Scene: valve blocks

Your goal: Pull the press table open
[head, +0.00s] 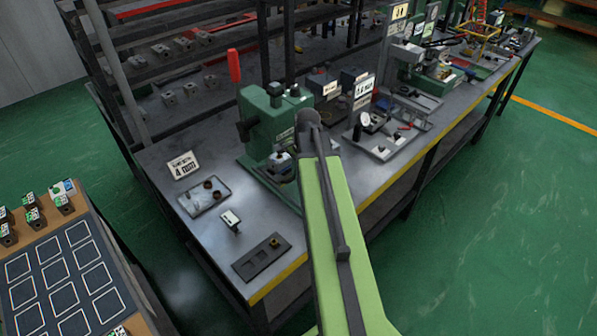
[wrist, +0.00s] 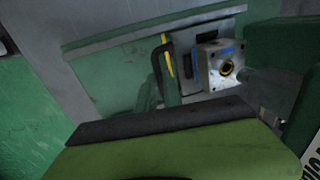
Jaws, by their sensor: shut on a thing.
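The green press (head: 268,122) with a red lever stands on the workbench. Its press table (head: 278,166) is low at its front, partly hidden by my arm. The grip itself is dark and hard to make out. In the head view my gripper is hidden behind my arm.
On the bench (head: 165,160) left of the press are a "4 mm" sign (head: 183,165), a grey tray (head: 204,196) and a dark fixture (head: 262,258). Another fixture (head: 382,138) stands to the right. A brown table (head: 100,218) with valve blocks is at lower left.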

